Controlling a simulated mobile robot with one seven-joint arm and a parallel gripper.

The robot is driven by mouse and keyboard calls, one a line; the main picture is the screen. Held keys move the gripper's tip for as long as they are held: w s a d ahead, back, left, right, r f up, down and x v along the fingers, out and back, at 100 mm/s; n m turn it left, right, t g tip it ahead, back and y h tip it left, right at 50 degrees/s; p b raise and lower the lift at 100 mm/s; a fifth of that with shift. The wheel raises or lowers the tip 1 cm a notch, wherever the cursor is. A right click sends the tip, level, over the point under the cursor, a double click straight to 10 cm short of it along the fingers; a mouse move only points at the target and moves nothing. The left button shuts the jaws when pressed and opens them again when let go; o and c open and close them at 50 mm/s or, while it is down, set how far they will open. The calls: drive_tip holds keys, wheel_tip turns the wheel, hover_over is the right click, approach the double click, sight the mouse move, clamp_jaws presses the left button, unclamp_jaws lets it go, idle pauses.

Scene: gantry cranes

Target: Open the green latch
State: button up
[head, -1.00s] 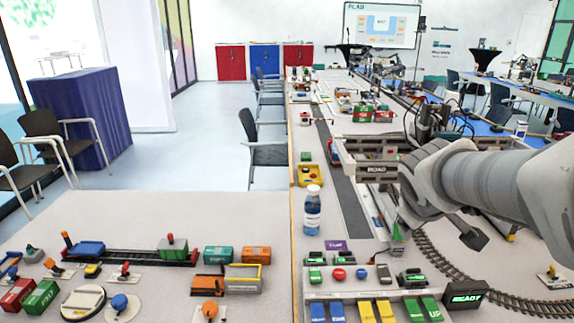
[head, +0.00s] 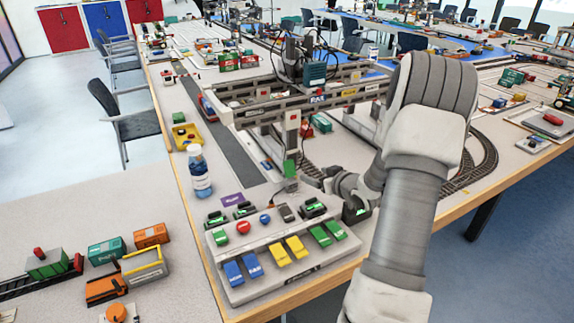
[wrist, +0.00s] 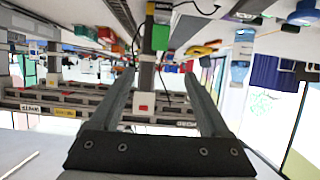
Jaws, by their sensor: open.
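A small green piece (head: 290,168), which looks like the latch, hangs at the bottom of a grey post with a red button under the gantry crane (head: 300,98). In the wrist view, which looks upside down, the green piece (wrist: 160,37) shows beyond and between the fingertips. My gripper (head: 312,178) is just right of it in the head view, pointing left, with a gap between them. The gripper (wrist: 159,75) is open with nothing between its fingers. Whether the latch is open or shut I cannot tell.
A control panel (head: 316,273) with blue, yellow and green switches lies in front of the crane, close below my gripper. A water bottle (head: 199,172) stands to the left, near a yellow bin (head: 186,136). Curved track (head: 478,168) runs on the right.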

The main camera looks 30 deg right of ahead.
sight(289, 165)
drive_tip(key=b+x, duration=0.1)
drive_tip(key=x, duration=1.6)
drive_tip(key=shift+w, duration=0.25)
